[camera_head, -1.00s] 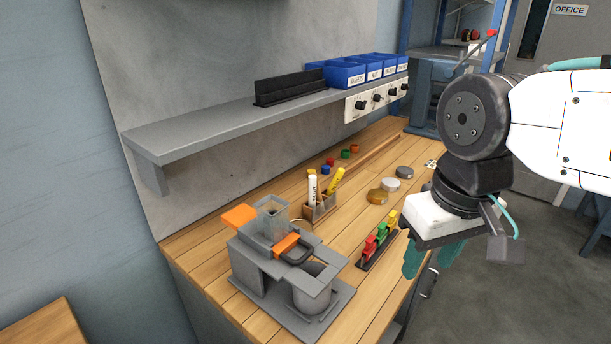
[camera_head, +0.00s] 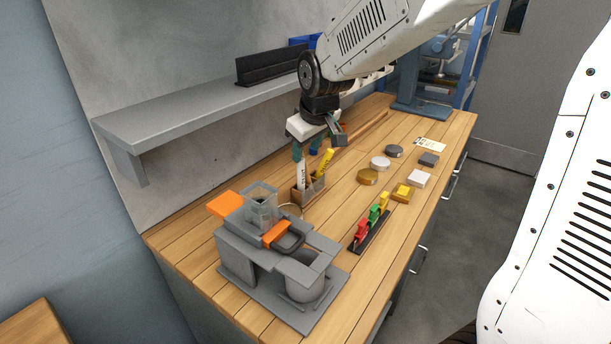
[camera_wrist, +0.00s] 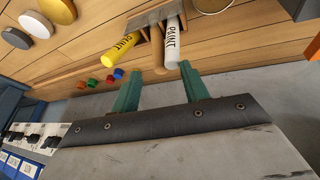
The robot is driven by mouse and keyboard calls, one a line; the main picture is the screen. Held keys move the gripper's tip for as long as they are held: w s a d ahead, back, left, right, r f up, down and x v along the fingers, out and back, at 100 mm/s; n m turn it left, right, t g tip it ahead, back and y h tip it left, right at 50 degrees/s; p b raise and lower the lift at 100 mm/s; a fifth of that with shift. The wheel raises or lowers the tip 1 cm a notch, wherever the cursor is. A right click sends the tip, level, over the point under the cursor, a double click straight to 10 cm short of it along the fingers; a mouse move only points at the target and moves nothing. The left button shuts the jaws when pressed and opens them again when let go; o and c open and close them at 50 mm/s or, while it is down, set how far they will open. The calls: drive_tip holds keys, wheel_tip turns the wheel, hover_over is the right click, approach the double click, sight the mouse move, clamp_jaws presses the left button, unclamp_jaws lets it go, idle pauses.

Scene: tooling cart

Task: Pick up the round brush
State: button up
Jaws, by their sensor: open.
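I cannot pick out the round brush for sure. A wooden holder (camera_head: 309,190) on the bench carries a white paint marker (camera_head: 301,174) and a yellow paint marker (camera_head: 324,163). In the wrist view the white marker (camera_wrist: 175,46) and the yellow marker (camera_wrist: 122,48) point toward my fingers. A slender tan shape between them could be a brush handle, but it blends with the bench. My gripper (camera_head: 306,151) is open just above the holder. In the wrist view its teal fingertips (camera_wrist: 158,72) are apart with nothing clearly held between them.
A grey fixture (camera_head: 280,260) stands front left of the holder. A rack of coloured clips (camera_head: 370,228) lies to its right. Several small round and square pieces, including a gold disc (camera_head: 367,176), lie farther right. A grey shelf (camera_head: 200,108) overhangs the bench behind.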

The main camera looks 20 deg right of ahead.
sight(306, 175)
drive_tip(key=x, duration=0.7)
drive_tip(key=shift+w+a+f, duration=0.2)
drive_tip(key=shift+w, duration=0.4)
clamp_jaws()
